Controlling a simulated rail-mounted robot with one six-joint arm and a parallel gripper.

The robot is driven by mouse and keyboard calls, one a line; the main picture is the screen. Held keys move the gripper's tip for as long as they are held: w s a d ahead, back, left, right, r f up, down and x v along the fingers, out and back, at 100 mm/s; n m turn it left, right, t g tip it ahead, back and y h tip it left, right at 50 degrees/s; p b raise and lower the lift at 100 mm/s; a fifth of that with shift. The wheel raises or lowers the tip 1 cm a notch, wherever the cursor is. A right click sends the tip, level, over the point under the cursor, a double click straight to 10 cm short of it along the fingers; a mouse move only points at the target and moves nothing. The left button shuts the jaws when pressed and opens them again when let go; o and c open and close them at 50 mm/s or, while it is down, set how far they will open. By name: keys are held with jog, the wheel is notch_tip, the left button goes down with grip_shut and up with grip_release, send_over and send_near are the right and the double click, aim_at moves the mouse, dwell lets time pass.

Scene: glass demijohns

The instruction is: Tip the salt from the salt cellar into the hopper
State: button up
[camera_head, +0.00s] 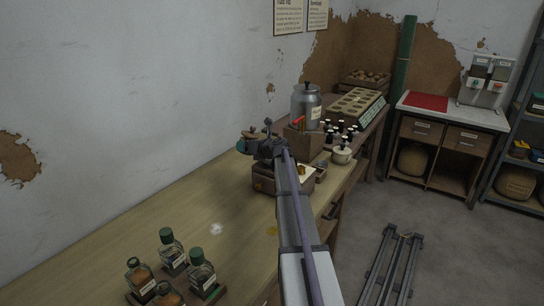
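My arm reaches from the bottom edge up over the bench, and my gripper (257,145) is at its far end, small and dark. A small rounded brown-and-teal thing (242,146) shows at the gripper's left end; I cannot tell whether it is held or is the salt cellar. Below the gripper stands a low wooden box (263,182), partly hidden by my arm, with a brass-coloured piece beside it. I cannot make out for sure which thing is the hopper. A small pale pot (342,155) stands farther right near the bench's front edge.
Stoppered bottles (203,274) stand at the bench's near end. A white patch (216,229) lies on the open bench (190,215). Behind are a metal canister (307,108), small dark bottles (345,132) and a holed rack (356,105). A twin dispenser (486,81) stands on the right-hand cabinet.

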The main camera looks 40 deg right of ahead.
jog(key=shift+s+d, duration=0.1)
jog(key=shift+d, duration=0.4)
notch_tip(320, 180, up, 5)
jog(key=n+h+p, duration=0.1)
jog(key=n+p, duration=0.1)
jog(key=p, duration=0.5)
jog(key=shift+a+g+h, duration=0.1)
jog(key=shift+g+h, duration=0.2)
jog(key=shift+g, duration=0.1)
jog(key=shift+r+n, duration=0.1)
jog(key=shift+n, duration=0.2)
jog(key=shift+f+h, duration=0.2)
jog(key=shift+h, duration=0.1)
jog(key=shift+f, duration=0.1)
